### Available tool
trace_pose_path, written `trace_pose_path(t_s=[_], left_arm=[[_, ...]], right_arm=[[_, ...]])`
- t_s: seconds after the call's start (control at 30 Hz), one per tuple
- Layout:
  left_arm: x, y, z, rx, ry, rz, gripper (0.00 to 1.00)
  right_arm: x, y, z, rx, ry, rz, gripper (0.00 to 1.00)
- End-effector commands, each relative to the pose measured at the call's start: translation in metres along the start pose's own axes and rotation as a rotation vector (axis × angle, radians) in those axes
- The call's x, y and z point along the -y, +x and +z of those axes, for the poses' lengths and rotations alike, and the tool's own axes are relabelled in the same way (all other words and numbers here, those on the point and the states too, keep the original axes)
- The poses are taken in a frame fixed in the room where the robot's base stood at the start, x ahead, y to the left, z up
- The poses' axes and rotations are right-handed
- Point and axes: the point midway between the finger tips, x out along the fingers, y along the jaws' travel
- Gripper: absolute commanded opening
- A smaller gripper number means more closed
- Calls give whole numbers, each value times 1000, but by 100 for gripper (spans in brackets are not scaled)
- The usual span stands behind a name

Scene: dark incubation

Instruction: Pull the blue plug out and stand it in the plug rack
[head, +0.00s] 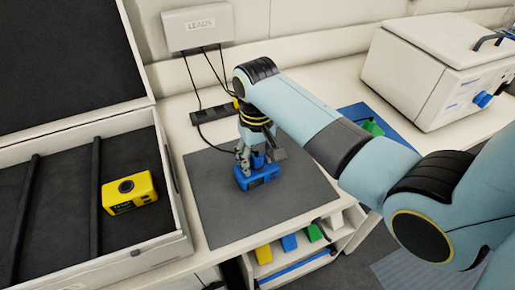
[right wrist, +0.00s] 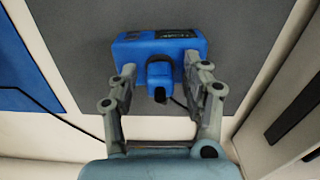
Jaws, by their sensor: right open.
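A blue device (head: 262,178) lies on the grey mat; it also shows in the right wrist view (right wrist: 185,47). The blue plug (right wrist: 158,70) sticks out of its near side in the right wrist view, with a dark lead at its end. My right gripper (right wrist: 160,76) is open, its fingers on either side of the plug with gaps visible. In the head view the right gripper (head: 252,160) is pointed down over the device and hides part of the plug. I cannot identify the plug rack for sure. My left gripper is not in view.
A black strip (head: 212,113) lies behind the mat (head: 218,205), below the LEADS box (head: 199,27). An open case with a yellow device (head: 130,192) stands left. A blue mat (head: 357,112) with a green thing (head: 374,127) and a white machine (head: 415,75) are right.

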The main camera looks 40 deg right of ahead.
Motion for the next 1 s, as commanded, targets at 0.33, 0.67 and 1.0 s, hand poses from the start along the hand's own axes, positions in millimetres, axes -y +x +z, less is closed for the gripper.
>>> trace_pose_path(t_s=[0.33, 0.67, 1.0], left_arm=[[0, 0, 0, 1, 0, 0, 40], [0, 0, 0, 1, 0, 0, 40], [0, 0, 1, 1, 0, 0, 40]], right_arm=[[0, 0, 0, 0, 0, 0, 14], [0, 0, 0, 0, 0, 0, 0], [0, -10, 0, -1, 0, 0, 0]])
